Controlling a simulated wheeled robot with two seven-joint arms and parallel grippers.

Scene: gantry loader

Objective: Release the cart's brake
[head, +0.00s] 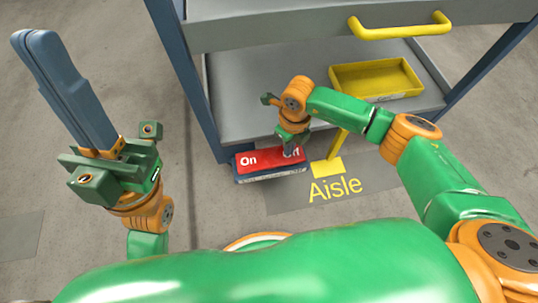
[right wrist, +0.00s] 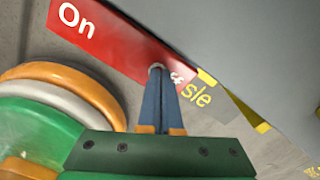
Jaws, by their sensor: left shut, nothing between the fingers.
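The cart (head: 270,100) stands ahead of me, with grey shelves and blue posts. Its brake is a red rocker plate (head: 262,162) at the foot of the near left post, marked "On" at the left; the right marking is partly covered. The plate also fills the top of the right wrist view (right wrist: 105,40). My right gripper (head: 292,152) reaches down to the plate's right end, its fingers together and the tips (right wrist: 157,68) at the plate beside the partly hidden "Off" lettering. Whether they press on it I cannot tell. My left gripper (head: 30,40) is shut and empty, raised at the left, away from the cart.
A yellow handle (head: 400,30) runs along the cart's upper shelf. A yellow tray (head: 375,80) sits on the lower shelf. A yellow "Aisle" marking (head: 335,189) lies on the floor right of the brake. The floor at the left is clear.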

